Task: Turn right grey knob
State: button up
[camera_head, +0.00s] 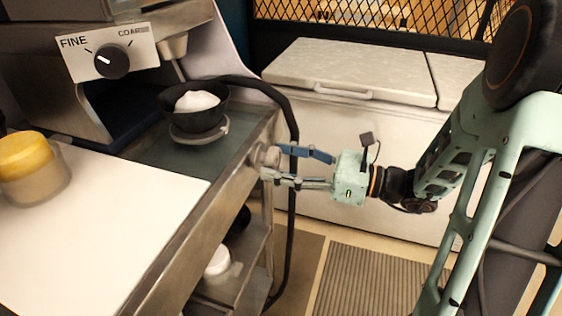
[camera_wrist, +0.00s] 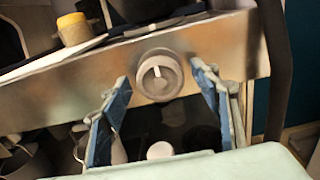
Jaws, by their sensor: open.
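The grey knob (camera_head: 268,157) sits on the steel front edge of the counter in the head view. In the wrist view the round grey knob (camera_wrist: 159,75) shows a pale pointer line near its top centre. My gripper (camera_head: 272,165) is open with its fingers at the knob, one on the far side and one on the near side. In the wrist view the blue finger pads of my gripper (camera_wrist: 160,82) stand left and right of the knob with gaps visible. I cannot tell whether either finger touches it.
A black dial (camera_head: 112,62) marked FINE and COARSE is on the machine. A dark bowl (camera_head: 195,107) with white contents stands on the counter. A yellow-lidded jar (camera_head: 30,168) is on the white board (camera_head: 95,232). A black hose (camera_head: 293,190) hangs just behind my gripper.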

jog(key=shift+c, duration=0.7)
jog(key=c, duration=1)
